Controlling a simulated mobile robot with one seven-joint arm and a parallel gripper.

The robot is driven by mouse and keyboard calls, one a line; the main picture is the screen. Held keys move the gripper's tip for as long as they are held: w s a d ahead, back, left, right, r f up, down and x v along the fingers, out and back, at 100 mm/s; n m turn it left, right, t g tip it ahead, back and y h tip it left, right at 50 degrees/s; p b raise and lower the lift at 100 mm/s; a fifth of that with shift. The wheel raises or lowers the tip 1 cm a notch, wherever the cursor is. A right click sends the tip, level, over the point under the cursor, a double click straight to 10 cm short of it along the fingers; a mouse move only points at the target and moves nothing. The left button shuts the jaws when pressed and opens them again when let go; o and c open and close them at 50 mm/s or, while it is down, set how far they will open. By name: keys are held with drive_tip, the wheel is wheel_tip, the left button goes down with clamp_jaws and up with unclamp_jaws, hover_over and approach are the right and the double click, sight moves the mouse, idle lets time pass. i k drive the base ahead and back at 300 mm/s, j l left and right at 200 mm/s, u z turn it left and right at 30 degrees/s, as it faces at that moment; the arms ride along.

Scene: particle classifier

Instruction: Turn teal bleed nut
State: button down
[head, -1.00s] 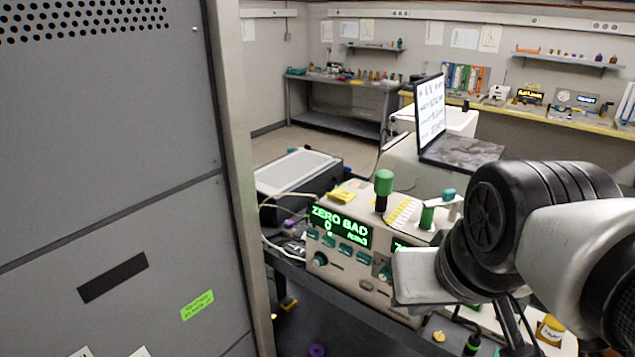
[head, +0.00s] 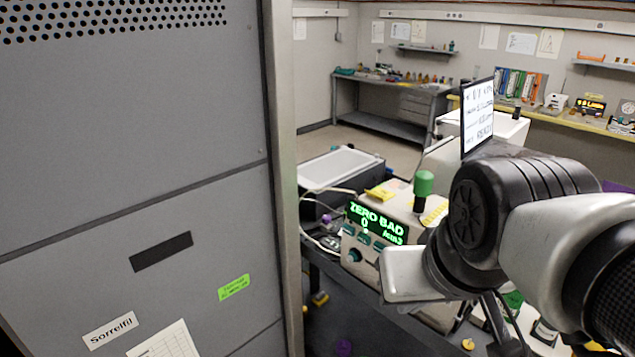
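The particle classifier (head: 362,242) is a beige box on a dark bench, with a green lit display (head: 376,221) reading "ZERO BAD 0 /cm3". A green-capped post (head: 424,184) stands on its top. My arm covers the right part of the box, and I do not see the teal bleed nut apart from it. Small teal buttons and a dark knob show on the front panel. My gripper (head: 404,274) is a pale block in front of the box. Its fingers cannot be made out, nor whether it touches anything.
A tall grey cabinet (head: 140,180) fills the left side, close to the bench. A black case with a pale top (head: 340,168) sits behind the classifier, with loose cables beside it. Benches line the far wall.

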sight(352, 257)
drive_tip(key=k+j+z, duration=0.1)
drive_tip(key=i+j+z, duration=0.25)
drive_tip(key=z, duration=0.2)
drive_tip(key=i+j+z, duration=0.15)
drive_tip(key=j+z, duration=0.25)
drive_tip(key=j, duration=0.15)
